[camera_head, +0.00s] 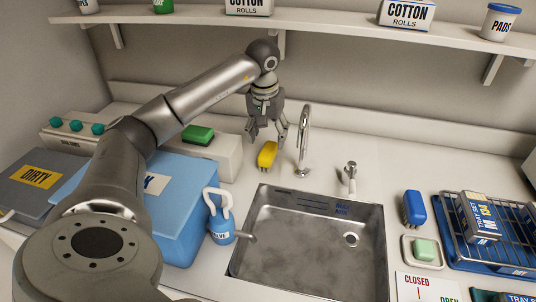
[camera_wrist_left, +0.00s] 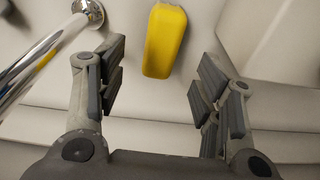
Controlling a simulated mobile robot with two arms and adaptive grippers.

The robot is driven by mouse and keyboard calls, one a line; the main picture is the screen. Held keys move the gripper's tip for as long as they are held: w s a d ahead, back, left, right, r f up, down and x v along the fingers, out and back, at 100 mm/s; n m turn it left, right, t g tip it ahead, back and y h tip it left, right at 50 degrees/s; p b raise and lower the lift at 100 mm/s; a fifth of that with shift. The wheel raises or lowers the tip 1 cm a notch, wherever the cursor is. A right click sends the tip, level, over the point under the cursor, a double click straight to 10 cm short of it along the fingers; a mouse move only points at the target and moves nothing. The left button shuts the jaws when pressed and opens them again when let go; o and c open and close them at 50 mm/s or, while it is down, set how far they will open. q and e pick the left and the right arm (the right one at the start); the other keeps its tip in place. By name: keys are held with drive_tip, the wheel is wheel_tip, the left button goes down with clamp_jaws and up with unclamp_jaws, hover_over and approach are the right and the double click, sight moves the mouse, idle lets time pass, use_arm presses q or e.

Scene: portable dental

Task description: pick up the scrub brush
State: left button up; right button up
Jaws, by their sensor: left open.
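A yellow brush-like block (camera_head: 267,154) with a dark edge lies on the counter behind the sink, left of the tap. A blue brush (camera_head: 414,207) with dark bristles lies right of the sink. My left gripper (camera_head: 267,139) is open and empty, pointing down just above and behind the yellow block. In the left wrist view the yellow block (camera_wrist_left: 165,40) shows between the spread fingers (camera_wrist_left: 160,72), with gaps on both sides. The underside of the yellow block is hidden. My right gripper is not in view.
The tall chrome tap (camera_head: 304,140) stands close to the right of my left gripper; its base (camera_wrist_left: 88,12) shows in the wrist view. A sink (camera_head: 262,240) lies in front. A white box (camera_head: 225,158) with a green block (camera_head: 198,135) stands left. A shelf (camera_head: 330,20) hangs above.

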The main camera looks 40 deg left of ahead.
sight(268, 149)
use_arm(q)
drive_tip(key=f, duration=0.4)
drive_tip(key=f+p, duration=0.1)
drive_tip(key=f, duration=0.1)
drive_tip(key=shift+w+a, duration=0.2)
drive_tip(key=shift+w, duration=0.05)
drive_tip(key=shift+f, duration=0.25)
drive_tip(key=shift+f, duration=0.2)
drive_tip(key=shift+c, duration=0.2)
drive_tip(key=c, duration=1.1)
